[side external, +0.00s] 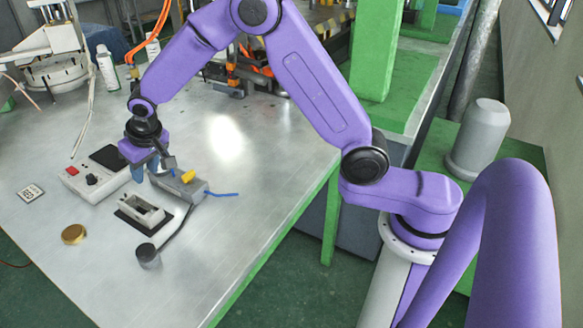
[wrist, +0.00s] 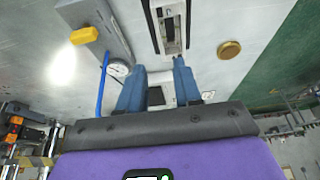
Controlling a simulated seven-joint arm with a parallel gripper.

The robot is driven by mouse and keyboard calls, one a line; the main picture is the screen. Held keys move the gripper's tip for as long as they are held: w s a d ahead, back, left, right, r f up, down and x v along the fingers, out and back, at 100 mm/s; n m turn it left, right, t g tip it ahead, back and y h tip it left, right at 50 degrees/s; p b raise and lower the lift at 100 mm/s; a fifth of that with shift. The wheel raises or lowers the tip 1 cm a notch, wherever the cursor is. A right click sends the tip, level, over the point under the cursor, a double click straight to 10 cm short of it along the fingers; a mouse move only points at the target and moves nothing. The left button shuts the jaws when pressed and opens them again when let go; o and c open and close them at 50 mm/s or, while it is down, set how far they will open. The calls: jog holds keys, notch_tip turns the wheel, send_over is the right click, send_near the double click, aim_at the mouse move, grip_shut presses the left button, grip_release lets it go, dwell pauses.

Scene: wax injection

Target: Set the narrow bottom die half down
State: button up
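A grey block with a long slot (side external: 143,209), which looks like the die half, sits on a dark flat base (side external: 128,226) on the table. In the wrist view the slotted block (wrist: 171,28) lies ahead of the fingertips, apart from them. My gripper (side external: 152,170) is above the table, behind the slotted block and beside the grey unit. In the wrist view its two blue fingers (wrist: 159,66) are spread, with no held part visible between them. I cannot tell whether the block is the narrow bottom half.
A grey unit with a yellow knob (side external: 188,177) and blue hose stands close to my gripper. A control box (side external: 92,179) lies left. A gold disc (side external: 74,234), a marker plate (side external: 31,192) and a dark cylinder (side external: 148,257) stand around. The table's right part is clear.

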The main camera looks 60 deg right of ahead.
jog(key=s+d+r+n+g, duration=0.1)
jog(key=s+r+n, duration=0.2)
jog(key=s, duration=0.6)
jog(key=s+r+n+g, duration=0.1)
jog(key=s+r+n, duration=0.15)
jog(key=s, duration=0.65)
jog(key=s+d+n+g, duration=0.1)
jog(key=s+d+n, duration=0.2)
jog(key=s, duration=0.8)
jog(key=s+d+n+g, duration=0.1)
jog(key=s+d+n, duration=0.3)
jog(key=s+d, duration=0.4)
jog(key=s, duration=0.3)
jog(key=shift+s+d, duration=0.2)
jog(key=shift+s, duration=0.2)
